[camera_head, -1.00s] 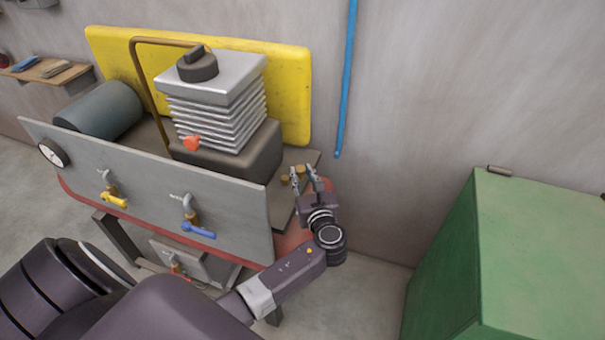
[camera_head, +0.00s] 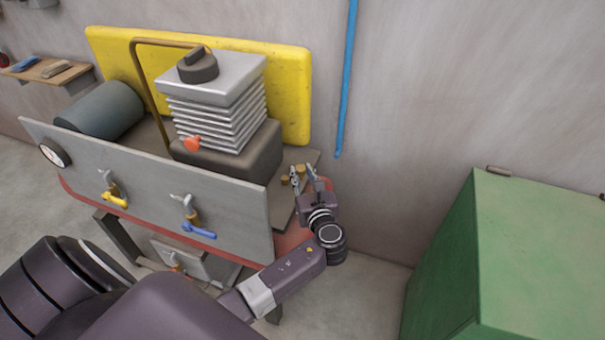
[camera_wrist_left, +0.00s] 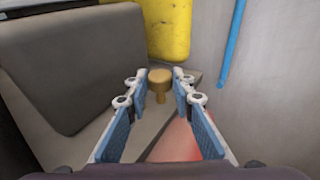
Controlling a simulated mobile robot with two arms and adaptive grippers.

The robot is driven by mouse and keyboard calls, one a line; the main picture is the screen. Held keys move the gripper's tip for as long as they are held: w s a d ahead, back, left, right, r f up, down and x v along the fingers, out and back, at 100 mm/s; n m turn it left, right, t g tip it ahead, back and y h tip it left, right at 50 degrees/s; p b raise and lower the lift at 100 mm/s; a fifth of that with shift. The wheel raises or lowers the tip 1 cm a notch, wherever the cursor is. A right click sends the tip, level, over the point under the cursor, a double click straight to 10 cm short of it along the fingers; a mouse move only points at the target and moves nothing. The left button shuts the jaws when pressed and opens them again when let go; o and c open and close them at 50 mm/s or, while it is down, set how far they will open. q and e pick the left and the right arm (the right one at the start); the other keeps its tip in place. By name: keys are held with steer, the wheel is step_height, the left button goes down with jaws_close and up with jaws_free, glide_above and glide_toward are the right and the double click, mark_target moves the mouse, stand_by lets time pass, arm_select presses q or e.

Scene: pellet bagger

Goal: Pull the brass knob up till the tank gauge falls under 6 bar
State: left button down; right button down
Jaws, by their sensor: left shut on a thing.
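The brass knob (camera_wrist_left: 160,77) shows in the left wrist view between my left fingertips, with its round cap and narrower stem visible. In the head view my left gripper (camera_head: 303,171) is at the right end of the machine, shut on the knob, which is small there and partly covered by the fingers. My right gripper is not in view.
The grey panel (camera_head: 235,215) carries a yellow-handled tap (camera_head: 113,199) and a blue-handled tap (camera_head: 198,230). A pleated metal stack (camera_head: 218,105) stands behind it, near a grey-green cylinder (camera_head: 100,109). A blue pipe (camera_head: 347,80) runs down the wall. A green cabinet (camera_head: 520,250) stands right.

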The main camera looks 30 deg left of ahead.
arm_select(q)
steer(key=shift+w+a+r, duration=0.1)
steer(key=shift+r, duration=0.25)
steer(key=c, duration=2)
jaws_free()
steer(key=o, duration=0.4)
steer(key=shift+f, duration=0.15)
